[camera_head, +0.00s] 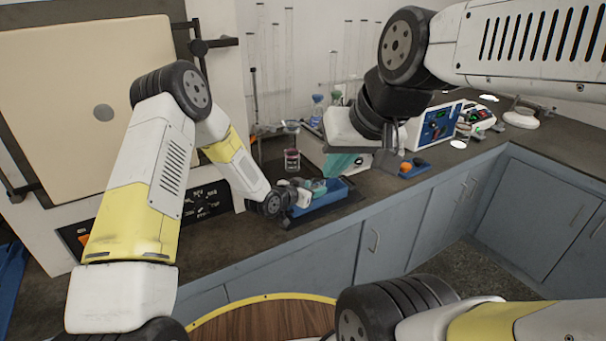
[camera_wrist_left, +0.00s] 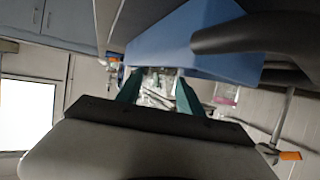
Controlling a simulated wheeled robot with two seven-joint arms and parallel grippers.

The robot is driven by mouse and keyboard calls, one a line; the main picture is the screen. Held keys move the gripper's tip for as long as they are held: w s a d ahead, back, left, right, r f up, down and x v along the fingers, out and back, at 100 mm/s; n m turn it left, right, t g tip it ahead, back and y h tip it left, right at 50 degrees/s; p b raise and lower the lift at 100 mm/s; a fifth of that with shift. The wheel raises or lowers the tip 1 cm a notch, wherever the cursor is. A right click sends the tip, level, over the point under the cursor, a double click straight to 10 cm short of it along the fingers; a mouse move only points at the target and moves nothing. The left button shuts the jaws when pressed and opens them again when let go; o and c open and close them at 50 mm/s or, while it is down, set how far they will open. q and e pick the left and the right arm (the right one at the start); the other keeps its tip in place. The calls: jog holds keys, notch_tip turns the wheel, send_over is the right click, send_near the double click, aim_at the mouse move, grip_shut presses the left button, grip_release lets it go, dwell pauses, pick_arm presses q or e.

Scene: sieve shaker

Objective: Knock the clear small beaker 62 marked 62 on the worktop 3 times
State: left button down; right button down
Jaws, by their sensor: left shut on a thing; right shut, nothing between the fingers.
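My left gripper (camera_head: 318,186) is over the worktop at the blue tray, its teal fingers partly hidden by my own wrist. In the left wrist view its two fingers (camera_wrist_left: 159,86) are shut on a clear, glassy thing (camera_wrist_left: 154,84), which looks like the small beaker. Its mark cannot be read, and whether it touches the worktop cannot be told. My right gripper (camera_head: 347,166) is shut and empty, its teal fingers pointing down behind the tray.
The blue tray (camera_head: 325,202) lies beside my left gripper and also shows in the left wrist view (camera_wrist_left: 170,40). A clear vessel with a reddish band (camera_head: 292,160) stands behind. A blue-fronted device (camera_head: 437,122) and small blue holder (camera_head: 413,169) are to the right. Worktop (camera_head: 225,262) is bare front left.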

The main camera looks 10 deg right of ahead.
aim_at(313, 181)
pick_arm(q)
jog(key=shift+s+a+f, duration=0.2)
jog(key=shift+s+f, duration=0.05)
jog(key=shift+f, duration=0.3)
jog(key=shift+w+d+r, duration=0.1)
jog(key=shift+w+r, duration=0.05)
jog(key=shift+r, duration=1.95)
notch_tip(313, 181, down, 4)
jog(key=shift+r, duration=0.25)
jog(key=shift+f, duration=0.4)
jog(key=shift+r, duration=2.15)
jog(key=shift+f, duration=0.1)
